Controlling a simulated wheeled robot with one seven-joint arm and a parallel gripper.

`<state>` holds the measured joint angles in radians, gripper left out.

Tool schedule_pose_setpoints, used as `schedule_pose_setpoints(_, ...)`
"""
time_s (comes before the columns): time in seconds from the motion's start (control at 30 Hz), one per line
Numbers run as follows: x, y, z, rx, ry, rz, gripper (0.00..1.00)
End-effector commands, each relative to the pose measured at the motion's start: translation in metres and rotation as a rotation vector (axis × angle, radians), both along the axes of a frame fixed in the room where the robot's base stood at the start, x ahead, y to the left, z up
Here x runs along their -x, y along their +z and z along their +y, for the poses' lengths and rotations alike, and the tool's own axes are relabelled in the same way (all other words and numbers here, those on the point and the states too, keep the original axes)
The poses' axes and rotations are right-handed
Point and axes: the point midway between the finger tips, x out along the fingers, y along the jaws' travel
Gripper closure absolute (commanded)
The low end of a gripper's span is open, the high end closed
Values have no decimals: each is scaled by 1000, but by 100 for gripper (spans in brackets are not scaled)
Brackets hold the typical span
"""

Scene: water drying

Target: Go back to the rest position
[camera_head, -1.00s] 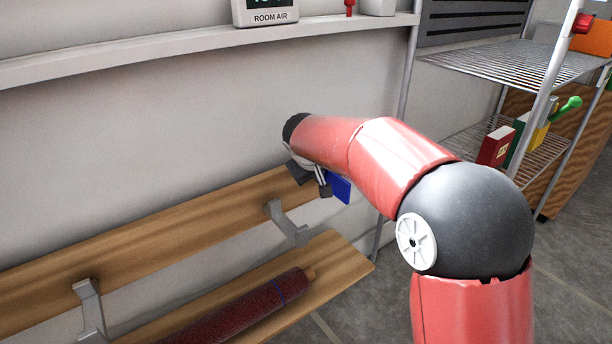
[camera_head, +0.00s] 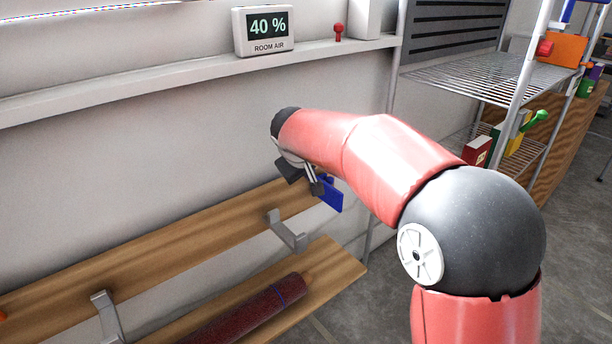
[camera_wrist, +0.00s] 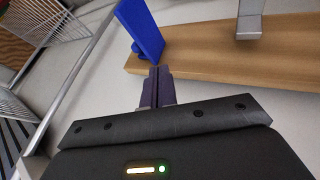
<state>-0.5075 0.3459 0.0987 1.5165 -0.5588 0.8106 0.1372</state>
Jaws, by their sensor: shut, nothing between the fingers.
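My gripper (camera_wrist: 157,88) is shut and empty in the wrist view, its two fingers together. In the head view my gripper (camera_head: 314,187) hangs at the end of my red arm, close to the right end of the upper wooden board. A blue plate-like piece (camera_head: 330,194) shows just beside the fingers there. The same blue piece (camera_wrist: 140,28) stands near the board's end in the wrist view, beyond the fingertips and apart from them. My forearm hides part of the wall and the rack behind it.
The wooden board (camera_head: 180,232) carries grey hooks (camera_head: 286,232). A dark red roll (camera_head: 250,312) lies on the lower wooden shelf (camera_head: 335,265). A wire rack (camera_head: 490,78) stands at the right.

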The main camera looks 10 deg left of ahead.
Motion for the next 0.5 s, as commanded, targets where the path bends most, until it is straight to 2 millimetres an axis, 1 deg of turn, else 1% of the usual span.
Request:
schedule_pose_setpoints(0.03,1,6,-1,0,-1,1,100)
schedule_pose_setpoints(0.07,1,7,-1,0,-1,1,100)
schedule_pose_setpoints(0.37,1,6,-2,0,0,1,100)
schedule_pose_setpoints(0.43,3,8,-6,-2,-6,2,100)
schedule_pose_setpoints(0.47,5,10,-10,-5,-13,3,100)
schedule_pose_setpoints(0.5,9,14,-19,-8,-25,5,100)
